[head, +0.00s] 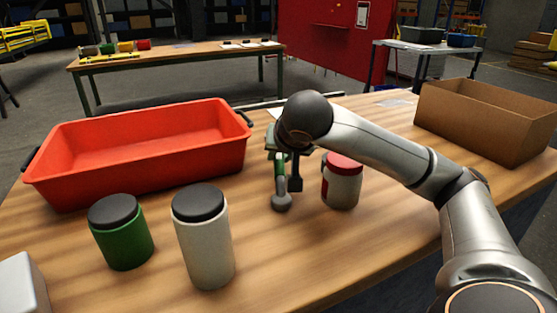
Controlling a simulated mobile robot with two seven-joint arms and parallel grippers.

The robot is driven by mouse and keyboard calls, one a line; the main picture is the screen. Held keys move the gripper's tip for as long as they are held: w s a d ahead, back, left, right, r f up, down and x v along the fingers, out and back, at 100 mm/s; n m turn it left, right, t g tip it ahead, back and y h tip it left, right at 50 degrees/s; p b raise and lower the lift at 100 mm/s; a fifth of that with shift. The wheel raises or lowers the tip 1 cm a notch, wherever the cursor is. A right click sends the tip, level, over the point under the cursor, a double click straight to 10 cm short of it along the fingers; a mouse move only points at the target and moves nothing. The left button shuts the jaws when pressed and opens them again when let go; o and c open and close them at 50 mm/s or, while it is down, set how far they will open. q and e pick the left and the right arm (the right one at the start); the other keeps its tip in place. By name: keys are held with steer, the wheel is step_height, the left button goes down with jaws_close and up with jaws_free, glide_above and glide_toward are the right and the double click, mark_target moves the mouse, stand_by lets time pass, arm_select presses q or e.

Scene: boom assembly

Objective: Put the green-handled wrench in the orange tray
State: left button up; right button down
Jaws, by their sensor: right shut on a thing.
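The orange tray (146,155) stands on the left of the wooden table, and the part of its floor that shows is empty. My right gripper (284,182) points down at the middle of the table, to the right of the tray. It is shut on the green-handled wrench (281,196), whose grey head hangs toward me. My wrist hides part of the gripper and the wrench's far end. I cannot tell whether the wrench touches the table. My left gripper is not in view.
A white jar with a red lid (342,182) stands close to the right of the gripper. A green jar (121,232) and a white jar with a dark lid (203,236) stand in front of the tray. A cardboard box (487,120) stands at the back right.

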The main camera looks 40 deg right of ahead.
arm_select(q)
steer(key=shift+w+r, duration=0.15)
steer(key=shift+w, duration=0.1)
arm_select(e)
steer(key=shift+r, duration=0.1)
steer(key=shift+r, duration=0.1)
steer(key=shift+r, duration=0.2)
steer(key=r, duration=0.2)
steer(key=r+p, duration=0.1)
steer(key=shift+s+a+r, duration=0.1)
steer(key=shift+s+r, duration=0.2)
steer(key=shift+r, duration=0.05)
arm_select(q)
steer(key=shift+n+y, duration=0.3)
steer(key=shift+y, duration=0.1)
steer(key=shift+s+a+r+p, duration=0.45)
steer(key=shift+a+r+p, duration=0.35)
steer(key=shift+p, duration=0.5)
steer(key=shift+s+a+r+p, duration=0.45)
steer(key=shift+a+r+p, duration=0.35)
steer(key=shift+p, duration=0.5)
arm_select(e)
steer(key=s+f+v, duration=0.1)
steer(key=v, duration=0.6)
steer(key=s+d+f+v, duration=0.1)
steer(key=s+v, duration=0.1)
steer(key=v, duration=0.6)
steer(key=shift+s, duration=0.1)
